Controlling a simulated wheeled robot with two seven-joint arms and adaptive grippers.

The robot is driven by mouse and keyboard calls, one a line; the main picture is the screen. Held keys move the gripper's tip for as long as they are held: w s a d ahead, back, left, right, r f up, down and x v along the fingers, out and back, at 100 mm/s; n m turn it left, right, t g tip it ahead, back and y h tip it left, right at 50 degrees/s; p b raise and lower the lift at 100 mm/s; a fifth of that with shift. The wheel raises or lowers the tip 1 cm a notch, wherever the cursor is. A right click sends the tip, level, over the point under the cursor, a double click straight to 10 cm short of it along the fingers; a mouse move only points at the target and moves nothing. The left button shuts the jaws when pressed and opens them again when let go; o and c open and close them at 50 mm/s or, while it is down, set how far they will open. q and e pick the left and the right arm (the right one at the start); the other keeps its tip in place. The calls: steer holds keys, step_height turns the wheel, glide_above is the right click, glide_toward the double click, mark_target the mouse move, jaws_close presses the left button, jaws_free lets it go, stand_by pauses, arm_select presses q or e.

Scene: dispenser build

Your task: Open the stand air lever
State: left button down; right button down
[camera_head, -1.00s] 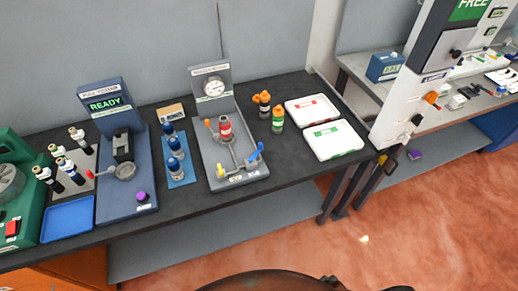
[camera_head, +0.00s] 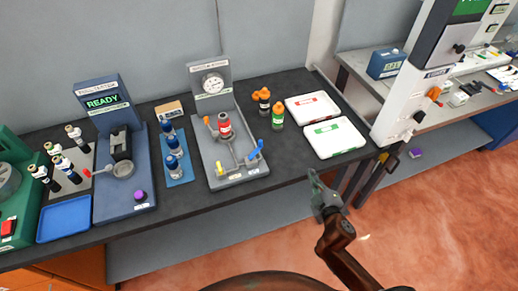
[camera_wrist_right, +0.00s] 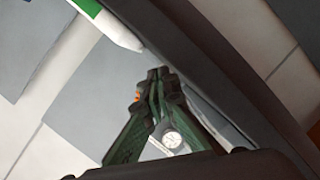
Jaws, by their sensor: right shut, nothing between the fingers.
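The grey stand (camera_head: 200,150) sits on the dark bench, with a round gauge (camera_head: 213,83) on its upright panel and a red canister (camera_head: 225,124) in its middle. A blue lever (camera_head: 256,150) rises at its front right, a yellow lever (camera_head: 219,168) is at its front left, and an orange handle (camera_head: 208,121) is beside the canister. The labels are too small to read, so I cannot tell which is the air lever. My right gripper (camera_head: 314,178) is shut and empty, off the bench's front edge, right of the stand and apart from it. Its fingers (camera_wrist_right: 157,75) also show in the wrist view.
White cases with red (camera_head: 312,107) and green (camera_head: 334,138) labels lie right of the stand. Orange-topped (camera_head: 264,100) and green (camera_head: 278,115) bottles stand between. Blue bottles (camera_head: 172,144) and the tester (camera_head: 121,145) are left. A white column (camera_head: 405,105) rises at the right.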

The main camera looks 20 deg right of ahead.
steer(key=w+a+r+n+y, duration=0.1)
steer(key=a+n, duration=0.1)
steer(key=w+a+r+n+t+y, duration=0.1)
steer(key=a+r+n+y, duration=0.1)
steer(key=w+a+r+n+t+y, duration=0.1)
steer(key=w+a+r+n, duration=0.1)
steer(key=shift+a+r+n+y, duration=0.25)
steer(key=shift+a+n+y, duration=0.05)
steer(key=shift+a, duration=0.1)
steer(key=a+n+y, duration=0.1)
steer(key=a+n, duration=0.1)
steer(key=a+n+y, duration=0.2)
steer(key=a+r+n+y, duration=0.1)
steer(key=a+n, duration=0.1)
steer(key=shift+w+g+y, duration=0.3)
steer(key=shift+w, duration=0.1)
steer(key=x, duration=0.9)
steer(key=shift+w+a, duration=0.15)
steer(key=shift+w, duration=0.15)
steer(key=shift+s+m+h+p, duration=0.15)
steer(key=shift+m+h+p, duration=0.2)
steer(key=shift+p, duration=0.2)
steer(key=shift+s+m+t+h+p, duration=0.2)
steer(key=shift+m+t+h+p, duration=0.4)
steer(key=shift+h+p, duration=0.4)
